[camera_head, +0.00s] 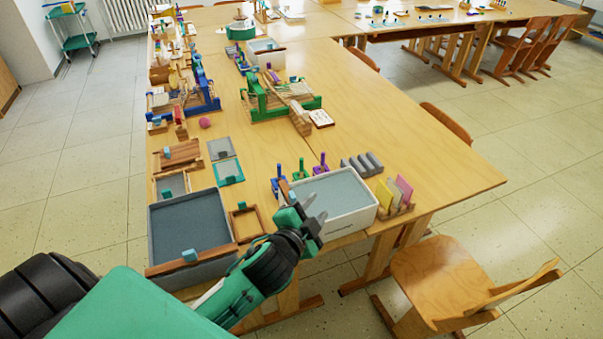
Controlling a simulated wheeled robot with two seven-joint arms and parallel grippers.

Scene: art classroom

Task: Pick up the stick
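My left gripper (316,207) reaches in from the lower left, over the front edge of the long wooden table (370,110). Its two grey fingertips look apart, in front of a white box with a grey-blue inside (365,213). I see nothing between them. A short brown stick-like piece (284,187) shows just beyond the gripper, by the box's left end. Its lower part is hidden, and I cannot tell whether it is the stick or whether the gripper touches it. My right gripper is not in view.
A grey open box (150,235) stands left of the gripper, with a small wooden frame (247,222) between. Blue, green and purple stands (298,172) are behind the white box. Coloured cards in a holder (395,195) stand right. A chair (440,275) is at lower right.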

